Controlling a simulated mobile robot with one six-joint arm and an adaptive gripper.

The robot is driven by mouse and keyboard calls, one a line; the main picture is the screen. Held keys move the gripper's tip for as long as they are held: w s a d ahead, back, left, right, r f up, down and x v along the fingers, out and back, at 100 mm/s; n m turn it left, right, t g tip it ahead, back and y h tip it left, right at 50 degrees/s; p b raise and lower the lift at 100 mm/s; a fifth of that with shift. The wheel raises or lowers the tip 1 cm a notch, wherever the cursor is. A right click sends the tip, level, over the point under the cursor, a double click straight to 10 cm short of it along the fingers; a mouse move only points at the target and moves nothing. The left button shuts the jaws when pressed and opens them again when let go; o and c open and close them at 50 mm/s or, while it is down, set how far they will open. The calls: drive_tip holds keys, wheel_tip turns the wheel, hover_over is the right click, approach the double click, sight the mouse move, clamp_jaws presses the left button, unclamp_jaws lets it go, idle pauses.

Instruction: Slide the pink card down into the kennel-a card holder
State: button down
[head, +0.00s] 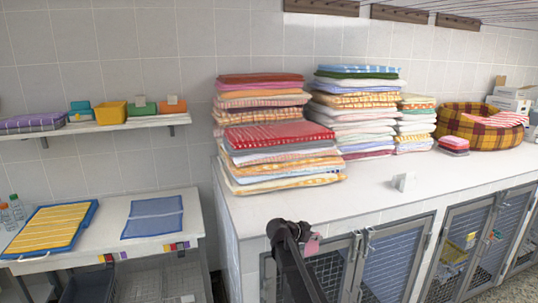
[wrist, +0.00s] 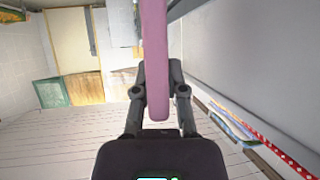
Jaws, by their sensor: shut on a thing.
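My gripper (head: 303,238) is in front of the counter, near the upper part of the leftmost kennel door (head: 330,272). It is shut on the pink card (head: 312,246), which shows as a small pink patch beside the dark gripper. In the wrist view the card (wrist: 155,55) is a long pink strip, seen nearly edge-on, between the two fingers of my gripper (wrist: 159,75). I cannot pick out the kennel-a card holder; my gripper and arm cover part of that door and its frame.
The white counter (head: 290,208) above the kennels carries folded towel stacks (head: 280,160), a plaid pet bed (head: 470,125) and a small white stand (head: 404,182). A lower table (head: 100,240) with a yellow striped towel (head: 47,228) stands left. Mesh kennel doors (head: 465,240) continue right.

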drive_tip(key=shift+f+b, duration=4.4)
drive_tip(key=shift+f, duration=0.4)
drive_tip(key=shift+r, duration=0.2)
wheel_tip(320, 180, up, 12)
drive_tip(key=p, duration=1.2)
drive_tip(key=shift+f, duration=0.1)
drive_tip(key=shift+s, duration=0.1)
